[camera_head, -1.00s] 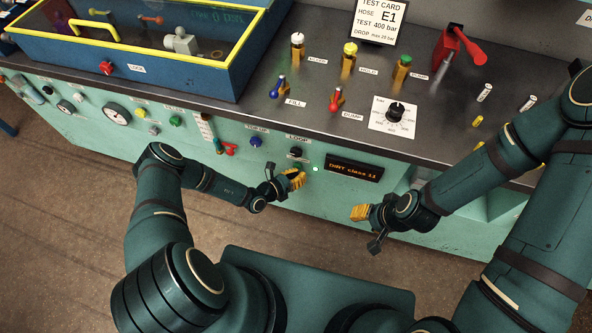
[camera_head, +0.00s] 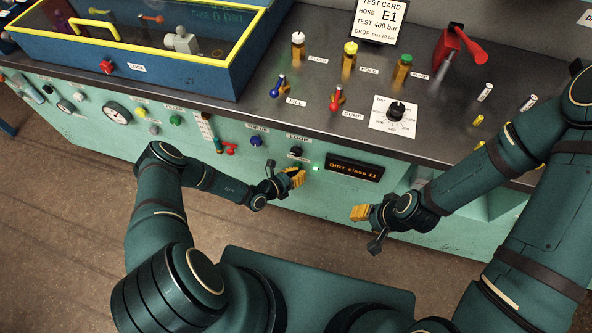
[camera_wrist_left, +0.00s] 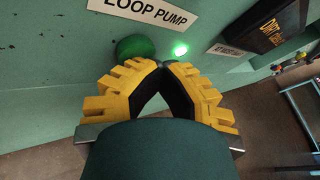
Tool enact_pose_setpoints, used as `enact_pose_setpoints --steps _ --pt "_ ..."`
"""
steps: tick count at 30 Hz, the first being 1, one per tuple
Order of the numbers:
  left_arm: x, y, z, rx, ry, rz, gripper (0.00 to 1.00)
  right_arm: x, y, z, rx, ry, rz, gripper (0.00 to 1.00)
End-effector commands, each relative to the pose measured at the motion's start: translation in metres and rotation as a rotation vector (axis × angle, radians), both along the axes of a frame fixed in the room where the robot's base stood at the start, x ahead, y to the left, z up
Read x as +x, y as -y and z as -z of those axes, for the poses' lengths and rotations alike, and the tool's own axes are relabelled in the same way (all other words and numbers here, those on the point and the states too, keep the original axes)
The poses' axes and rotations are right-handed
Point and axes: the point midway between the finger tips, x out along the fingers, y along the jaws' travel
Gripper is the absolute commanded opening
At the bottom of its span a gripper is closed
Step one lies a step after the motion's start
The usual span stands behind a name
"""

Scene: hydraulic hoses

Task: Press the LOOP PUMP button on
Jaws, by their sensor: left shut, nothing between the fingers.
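The LOOP PUMP label (camera_wrist_left: 150,12) is on the panel in the left wrist view, with a round green button (camera_wrist_left: 136,48) below it. A small green lamp (camera_wrist_left: 180,48) to the button's right is lit; it also shows in the head view (camera_head: 315,168). My left gripper (camera_wrist_left: 160,66) is shut and empty, its yellow fingertips just below and in front of the button. Whether they touch it I cannot tell.
The dirt-class display (camera_head: 354,168) is right of the lamp. Levers and valves stand on the bench top. Floor in front is clear.

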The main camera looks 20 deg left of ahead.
Motion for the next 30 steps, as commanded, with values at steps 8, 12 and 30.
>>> enact_pose_setpoints --steps 8,12,30 --pt "0.008 0.0 -0.005 -0.002 0.015 -0.004 0.0 0.0 0.0 0.0 0.0 0.0 0.0 0.47" --pt "0.007 0.001 -0.006 -0.002 0.015 -0.004 0.0 0.0 0.0 -0.001 0.0 0.0 0.0 0.47" --pt "-0.006 0.002 -0.008 -0.004 0.014 -0.004 0.0 0.0 0.0 -0.011 0.0 0.0 0.0 0.47"
